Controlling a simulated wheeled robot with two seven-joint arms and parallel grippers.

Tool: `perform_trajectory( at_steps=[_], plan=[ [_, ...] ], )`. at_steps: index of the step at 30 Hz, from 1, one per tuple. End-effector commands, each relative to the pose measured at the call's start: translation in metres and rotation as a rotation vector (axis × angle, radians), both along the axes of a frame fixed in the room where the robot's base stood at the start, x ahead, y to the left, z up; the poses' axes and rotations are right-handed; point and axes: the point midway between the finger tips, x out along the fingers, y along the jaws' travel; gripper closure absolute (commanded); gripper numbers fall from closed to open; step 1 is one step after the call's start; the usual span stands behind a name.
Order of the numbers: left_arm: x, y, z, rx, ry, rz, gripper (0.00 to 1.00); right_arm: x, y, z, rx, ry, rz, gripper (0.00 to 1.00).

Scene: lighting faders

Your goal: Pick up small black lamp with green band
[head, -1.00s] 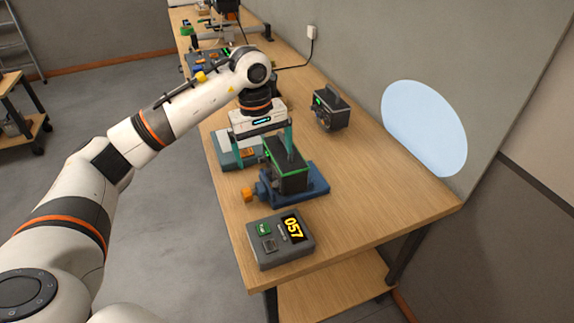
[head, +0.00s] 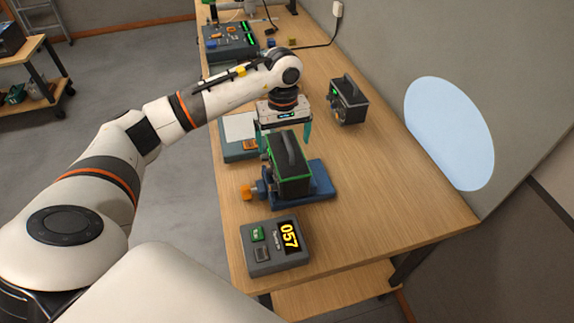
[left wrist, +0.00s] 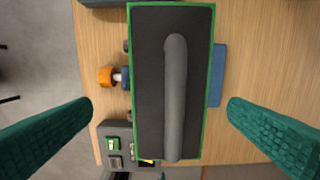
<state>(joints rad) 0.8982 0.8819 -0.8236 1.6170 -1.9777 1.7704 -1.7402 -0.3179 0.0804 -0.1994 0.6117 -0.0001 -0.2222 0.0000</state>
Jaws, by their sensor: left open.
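The small black lamp with a green band (head: 289,169) sits upright on a blue stand (head: 322,188) near the front of the table, its handle on top. My left gripper (head: 284,140) is open above and slightly behind it in the head view. In the left wrist view the lamp's dark top and grey handle (left wrist: 172,95) lie between the two teal fingers (left wrist: 158,128), with clear space on both sides. No contact shows. My right gripper is not in view.
A second dark lamp (head: 349,100) stands farther back on the right. The table's right side (head: 400,195) is clear. A pale light disc (head: 449,133) shows on the wall.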

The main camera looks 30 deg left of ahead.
Motion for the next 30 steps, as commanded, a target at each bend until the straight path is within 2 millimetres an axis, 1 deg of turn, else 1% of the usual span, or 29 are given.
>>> perform_trajectory(
  at_steps=[2, 5, 7, 9, 12, 14, 21, 29, 30],
  plan=[
    [0.001, -0.001, -0.004, -0.002, 0.001, 0.000, 0.02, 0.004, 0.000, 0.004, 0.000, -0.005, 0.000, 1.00],
    [0.003, -0.003, -0.013, -0.002, 0.004, 0.000, 0.02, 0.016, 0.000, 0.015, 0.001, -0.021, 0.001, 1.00],
    [0.005, -0.004, -0.023, -0.003, 0.005, 0.000, 0.02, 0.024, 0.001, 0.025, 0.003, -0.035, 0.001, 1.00],
    [0.006, -0.005, -0.035, -0.003, 0.005, 0.001, 0.02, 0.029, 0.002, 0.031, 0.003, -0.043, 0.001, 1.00],
    [0.007, -0.005, -0.048, -0.002, 0.002, -0.001, 0.02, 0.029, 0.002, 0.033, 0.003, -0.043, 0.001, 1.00],
    [0.007, -0.004, -0.052, -0.001, 0.000, 0.000, 0.02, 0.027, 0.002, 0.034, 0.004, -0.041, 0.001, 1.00],
    [0.007, -0.004, -0.055, -0.001, -0.001, 0.000, 0.02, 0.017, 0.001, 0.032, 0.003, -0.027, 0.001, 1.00],
    [0.007, -0.004, -0.054, -0.001, -0.001, 0.000, 0.44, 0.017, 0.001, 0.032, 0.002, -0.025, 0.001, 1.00],
    [0.007, -0.004, -0.054, -0.001, -0.001, 0.000, 0.51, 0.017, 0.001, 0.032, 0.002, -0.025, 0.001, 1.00]
  ],
)
